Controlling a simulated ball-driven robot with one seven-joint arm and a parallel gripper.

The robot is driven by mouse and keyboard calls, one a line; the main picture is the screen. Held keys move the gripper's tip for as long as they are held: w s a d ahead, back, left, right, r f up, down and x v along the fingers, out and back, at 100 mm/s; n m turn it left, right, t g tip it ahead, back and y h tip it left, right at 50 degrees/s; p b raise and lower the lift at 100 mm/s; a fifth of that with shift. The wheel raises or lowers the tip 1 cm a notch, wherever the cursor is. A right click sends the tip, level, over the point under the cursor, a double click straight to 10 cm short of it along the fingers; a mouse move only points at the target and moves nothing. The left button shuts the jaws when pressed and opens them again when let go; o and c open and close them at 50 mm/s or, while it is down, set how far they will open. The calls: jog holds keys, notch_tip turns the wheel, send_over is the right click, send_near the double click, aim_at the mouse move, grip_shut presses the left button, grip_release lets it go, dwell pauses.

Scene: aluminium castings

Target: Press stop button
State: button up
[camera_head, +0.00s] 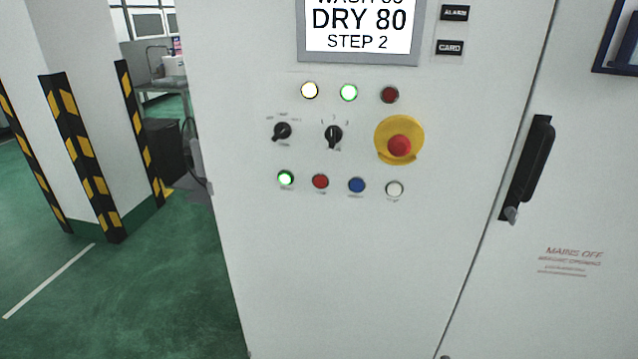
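A white control cabinet (330,270) fills the middle of the view. Its bottom button row holds a lit green button (286,178), a red button (320,181), a blue button (357,185) and a white button (394,189). The small labels under them are too blurred to read. A large red mushroom button (399,146) on a yellow disc (413,127) sits above and to the right of that row. My gripper is not in view.
Above are yellow, green and dark red lamps (389,95), two black rotary knobs (333,135) and a screen (360,25) reading "DRY 80 STEP 2". A black door handle (527,168) is at right. A striped pillar (90,100) and green floor (150,290) are at left.

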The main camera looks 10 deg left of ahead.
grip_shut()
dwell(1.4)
